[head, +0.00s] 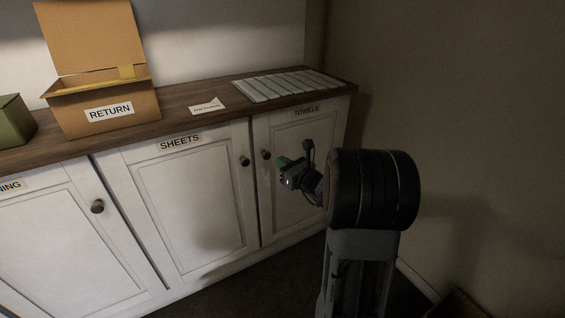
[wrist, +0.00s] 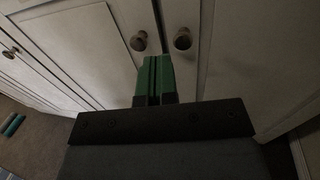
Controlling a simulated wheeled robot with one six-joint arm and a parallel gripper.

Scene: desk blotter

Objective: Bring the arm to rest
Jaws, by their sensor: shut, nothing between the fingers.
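My gripper (head: 284,162) is in front of the cabinet door labelled TOWELS (head: 299,190), to the right of that door's round knob (head: 266,154). In the wrist view my gripper (wrist: 154,60) shows its two green fingers pressed together with nothing between them. The fingertips lie just below two dark knobs, the left one (wrist: 139,41) and the right one (wrist: 183,39). Both cabinet doors there look closed. Part of the TOWELS door is hidden behind my arm.
The SHEETS door (head: 180,205) is closed. A bare wall (head: 460,110) rises at right.

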